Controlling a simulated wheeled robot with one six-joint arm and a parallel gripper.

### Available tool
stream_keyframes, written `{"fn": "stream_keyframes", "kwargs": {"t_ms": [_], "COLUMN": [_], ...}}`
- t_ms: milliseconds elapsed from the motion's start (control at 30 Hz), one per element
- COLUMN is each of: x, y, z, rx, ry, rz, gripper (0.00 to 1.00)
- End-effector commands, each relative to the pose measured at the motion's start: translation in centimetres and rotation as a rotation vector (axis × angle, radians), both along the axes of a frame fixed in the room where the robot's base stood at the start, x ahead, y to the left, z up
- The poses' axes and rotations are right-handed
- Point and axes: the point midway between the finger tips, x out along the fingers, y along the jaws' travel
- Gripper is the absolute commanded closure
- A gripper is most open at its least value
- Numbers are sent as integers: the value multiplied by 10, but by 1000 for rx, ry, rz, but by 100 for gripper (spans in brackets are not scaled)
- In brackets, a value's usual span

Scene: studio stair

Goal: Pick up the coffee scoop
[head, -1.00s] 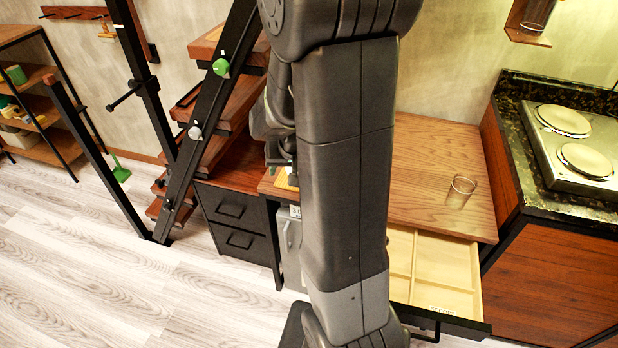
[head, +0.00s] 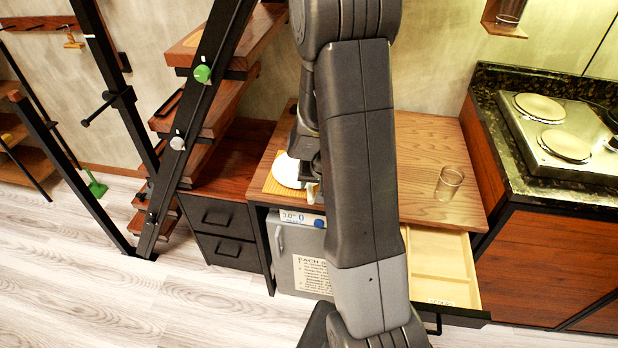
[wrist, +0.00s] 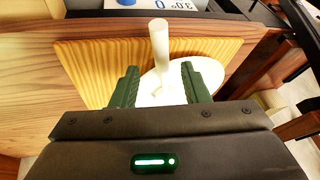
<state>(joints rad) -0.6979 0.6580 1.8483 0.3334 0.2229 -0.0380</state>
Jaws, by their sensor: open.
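A white rod-like piece (wrist: 160,45) sticks out past the fingertips in the wrist view. It looks like the coffee scoop's handle, but its lower end is unclear. A round white dish (wrist: 208,72) lies behind it on a ribbed yellow mat (wrist: 90,62). The dish (head: 285,172) also shows in the head view, partly hidden by my arm. My gripper (wrist: 160,78) is open, its two green fingers on either side of the white piece's lower part. I cannot tell whether they touch it.
A clear glass (head: 448,183) stands on the wooden counter (head: 425,150) to the right. An open divided drawer (head: 445,258) juts out below. A sloping stair rail (head: 190,120) stands left. A hob (head: 560,135) is at the far right.

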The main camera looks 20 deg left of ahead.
Motion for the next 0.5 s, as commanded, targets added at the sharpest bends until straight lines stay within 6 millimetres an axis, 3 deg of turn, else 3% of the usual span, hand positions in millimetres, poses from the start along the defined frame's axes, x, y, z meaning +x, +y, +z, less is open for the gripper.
{"fn": "stream_keyframes", "kwargs": {"t_ms": [200,500], "x": [4,6], "y": [10,12], "z": [-25,-31], "rx": [-1,0], "ry": [1,-1], "rz": [0,0], "gripper": [59,59]}}
